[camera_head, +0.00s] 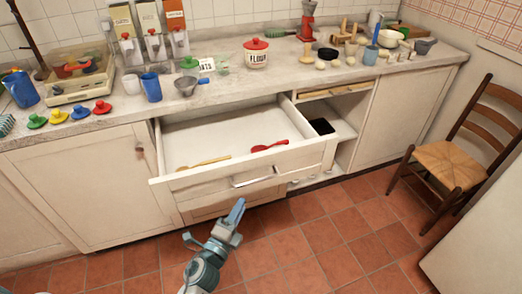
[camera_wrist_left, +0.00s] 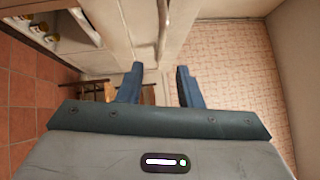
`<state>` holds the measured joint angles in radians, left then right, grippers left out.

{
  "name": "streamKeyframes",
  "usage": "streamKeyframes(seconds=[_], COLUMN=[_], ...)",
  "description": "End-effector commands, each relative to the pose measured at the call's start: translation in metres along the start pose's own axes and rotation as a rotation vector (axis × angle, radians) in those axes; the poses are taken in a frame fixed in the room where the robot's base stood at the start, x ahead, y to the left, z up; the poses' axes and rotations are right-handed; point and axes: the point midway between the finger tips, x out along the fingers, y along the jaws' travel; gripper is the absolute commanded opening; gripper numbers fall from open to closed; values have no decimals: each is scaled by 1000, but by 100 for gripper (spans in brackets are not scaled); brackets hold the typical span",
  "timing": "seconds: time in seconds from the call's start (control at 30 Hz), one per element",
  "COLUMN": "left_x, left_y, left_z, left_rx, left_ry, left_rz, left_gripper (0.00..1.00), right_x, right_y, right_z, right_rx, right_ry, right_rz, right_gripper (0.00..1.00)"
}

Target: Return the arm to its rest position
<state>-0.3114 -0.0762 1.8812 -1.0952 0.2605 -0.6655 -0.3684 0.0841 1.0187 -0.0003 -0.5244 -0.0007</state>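My left gripper (camera_head: 237,212) is low in front of the open drawer (camera_head: 235,128) in the head view, over the red tiled floor and apart from the drawer front. In the left wrist view its two blue fingers (camera_wrist_left: 160,85) stand apart with nothing between them. A wooden spoon (camera_head: 203,162) and a red spoon (camera_head: 269,146) lie in the drawer. My right gripper is not in view.
A crowded counter (camera_head: 228,93) runs along the wall, with a flour jar (camera_head: 255,56) and a blue mug (camera_head: 151,88). A wooden chair (camera_head: 447,164) stands at the right. The tiled floor (camera_head: 315,235) around the gripper is clear.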

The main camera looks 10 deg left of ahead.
Motion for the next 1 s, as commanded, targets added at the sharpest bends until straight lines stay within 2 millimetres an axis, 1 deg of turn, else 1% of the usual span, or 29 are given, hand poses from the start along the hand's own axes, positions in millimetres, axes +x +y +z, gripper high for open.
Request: streamKeyframes(seconds=[0.13,0.17,0.23,0.27,0.37,0.4,0.47,0.5,0.57,0.6,0.67,0.7,0.77,0.8,0.87,0.9,0.97,1.0], left_x=[0,-1,-5,-8,-26,-37,-58,-73,-99,-118,-150,-172,-208,-233,-272,-297,-333,-355], left_y=[4,8,28,41,99,127,169,196,234,259,293,314,343,361,384,398,413,421], left_z=[0,1,3,4,10,12,15,17,18,19,19,19,17,16,14,12,9,7], left_rx=[-10,-24,-80,-117,-285,-364,-483,-558,-665,-731,-828,-888,-973,-1025,-1100,-1144,-1201,-1231], left_ry=[-3,-7,-24,-36,-104,-142,-209,-257,-334,-390,-479,-542,-643,-715,-825,-899,-1007,-1073], left_rz=[8,17,59,87,212,274,368,429,519,579,665,721,804,857,931,977,1036,1070], left_gripper=[33,33,33,33,33,33,33,33,33,33,33,33,33,33,33,33,33,33], right_x=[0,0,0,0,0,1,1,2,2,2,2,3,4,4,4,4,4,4], right_y=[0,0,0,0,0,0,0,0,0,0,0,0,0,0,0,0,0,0], right_z=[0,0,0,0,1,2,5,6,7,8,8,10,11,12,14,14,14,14], right_rx=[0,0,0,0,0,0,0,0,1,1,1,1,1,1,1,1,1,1], right_ry=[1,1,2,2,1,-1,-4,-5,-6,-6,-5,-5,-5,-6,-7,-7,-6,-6], right_rz=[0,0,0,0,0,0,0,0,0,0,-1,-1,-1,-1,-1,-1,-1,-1], right_gripper=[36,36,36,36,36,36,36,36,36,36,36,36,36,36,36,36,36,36])
